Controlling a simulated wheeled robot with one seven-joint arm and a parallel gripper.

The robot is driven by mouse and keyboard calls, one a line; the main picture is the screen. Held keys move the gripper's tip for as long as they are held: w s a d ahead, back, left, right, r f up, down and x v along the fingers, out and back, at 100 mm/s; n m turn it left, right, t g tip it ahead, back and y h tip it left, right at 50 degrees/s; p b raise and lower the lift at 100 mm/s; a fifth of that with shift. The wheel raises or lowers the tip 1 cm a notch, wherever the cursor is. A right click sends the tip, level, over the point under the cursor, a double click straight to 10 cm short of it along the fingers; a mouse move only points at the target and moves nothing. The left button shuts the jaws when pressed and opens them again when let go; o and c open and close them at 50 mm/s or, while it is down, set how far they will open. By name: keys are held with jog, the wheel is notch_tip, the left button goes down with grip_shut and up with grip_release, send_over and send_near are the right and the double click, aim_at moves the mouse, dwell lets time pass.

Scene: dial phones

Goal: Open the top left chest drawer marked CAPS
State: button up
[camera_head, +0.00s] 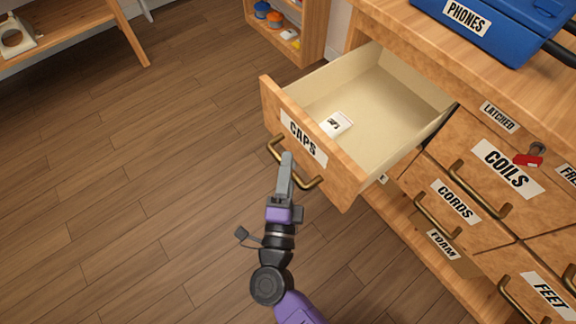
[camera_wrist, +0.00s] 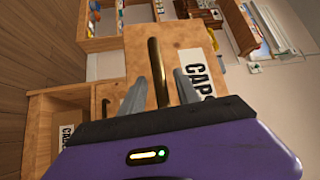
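The CAPS drawer (camera_head: 340,179) is pulled well out of the chest, and its pale, mostly bare inside shows. Its label CAPS (camera_head: 303,139) sits on the front, above a curved brass handle (camera_head: 309,184). My gripper (camera_head: 287,158) is at the middle of this handle. In the wrist view, my two grey fingers (camera_wrist: 160,80) stand apart on either side of the brass handle (camera_wrist: 155,57), with a gap visible beside it. The fingers look open around the handle. The CAPS label also shows in the wrist view (camera_wrist: 199,72).
A small white card (camera_head: 336,124) lies in the drawer. Blue PHONES case (camera_head: 500,25) stands on the chest top. Wooden floor left is clear.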

jog(key=s+a+f+p, duration=0.1)
jog(key=s, duration=0.6)
jog(key=shift+s, duration=0.3)
jog(key=shift+a, duration=0.15)
jog(key=s+r+n+t+y, duration=0.1)
jog(key=s+r+n+y, duration=0.2)
jog(key=r+n+y, duration=0.35)
jog(key=s+d+r+n+g+h, duration=0.25)
jog(key=s+d+n, duration=0.35)
jog(key=s+d, duration=0.35)
jog(key=s+d+r+n+g+h, duration=0.1)
jog(key=s+d+r+n+g, duration=0.15)
jog(key=s+d+n, duration=0.55)
jog(key=d+r+m+p, duration=0.2)
jog(key=d+r+p, duration=0.1)
jog(key=r+p, duration=1.8)
jog(key=shift+s+r+g+p, duration=0.3)
jog(key=shift+s+p, duration=0.15)
jog(key=shift+p, duration=0.35)
